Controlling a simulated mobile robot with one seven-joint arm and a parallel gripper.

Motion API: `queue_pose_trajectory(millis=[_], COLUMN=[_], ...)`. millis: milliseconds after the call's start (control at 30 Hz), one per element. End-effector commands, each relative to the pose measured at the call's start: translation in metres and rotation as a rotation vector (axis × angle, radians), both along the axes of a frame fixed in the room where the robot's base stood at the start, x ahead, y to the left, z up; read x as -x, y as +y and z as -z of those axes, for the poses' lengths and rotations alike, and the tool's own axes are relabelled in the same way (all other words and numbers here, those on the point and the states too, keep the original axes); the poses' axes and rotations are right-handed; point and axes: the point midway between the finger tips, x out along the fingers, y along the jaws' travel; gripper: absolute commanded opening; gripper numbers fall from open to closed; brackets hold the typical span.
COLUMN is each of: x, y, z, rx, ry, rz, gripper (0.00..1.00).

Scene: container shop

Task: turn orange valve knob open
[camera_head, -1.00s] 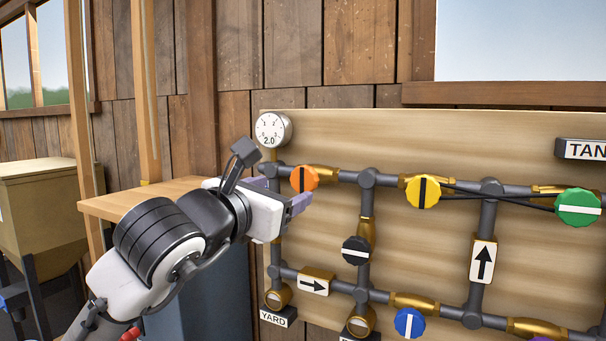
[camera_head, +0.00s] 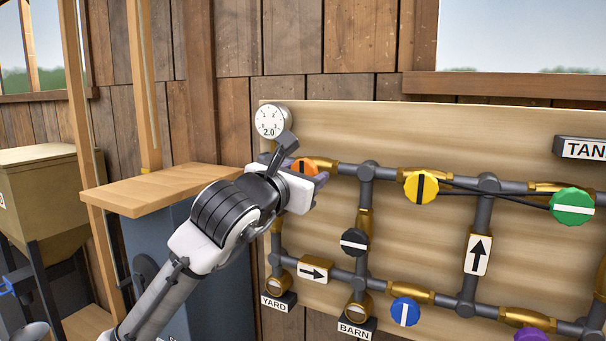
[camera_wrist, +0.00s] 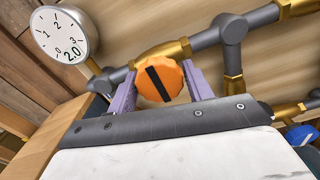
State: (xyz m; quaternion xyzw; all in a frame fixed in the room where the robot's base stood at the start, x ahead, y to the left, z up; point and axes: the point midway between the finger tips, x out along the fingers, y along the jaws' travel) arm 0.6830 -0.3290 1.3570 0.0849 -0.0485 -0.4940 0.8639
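The orange valve knob (camera_head: 305,166) sits on the upper pipe near the left end of the board, partly hidden by my gripper (camera_head: 312,184) in the head view. In the wrist view the orange knob (camera_wrist: 160,82) shows a black bar, slightly tilted from vertical. My gripper (camera_wrist: 160,90) has its two purple fingers apart, one on each side of the knob. The left finger is very close to the knob's edge, and the right finger is close too. I cannot tell whether either one touches it.
A round gauge (camera_head: 270,121) reading 2.0 is up left of the knob. Yellow (camera_head: 421,187), green (camera_head: 572,207), black (camera_head: 354,242) and blue (camera_head: 405,312) knobs sit along the pipes. A wooden-topped stand (camera_head: 150,192) is left of the board.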

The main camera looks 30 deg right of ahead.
Motion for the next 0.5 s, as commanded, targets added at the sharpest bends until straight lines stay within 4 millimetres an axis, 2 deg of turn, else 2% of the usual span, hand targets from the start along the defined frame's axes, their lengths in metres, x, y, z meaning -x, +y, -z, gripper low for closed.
queue_pose_trajectory(millis=[33,200,500], x=[0.0001,0.0002,0.0004], y=[0.0002,0.0002,0.0002], z=[-0.0001,-0.0002,-0.0001], rx=[0.0,0.0,0.018], ry=[0.0,0.0,0.03], rz=[0.0,0.0,0.0], gripper=[0.44,0.22,0.22])
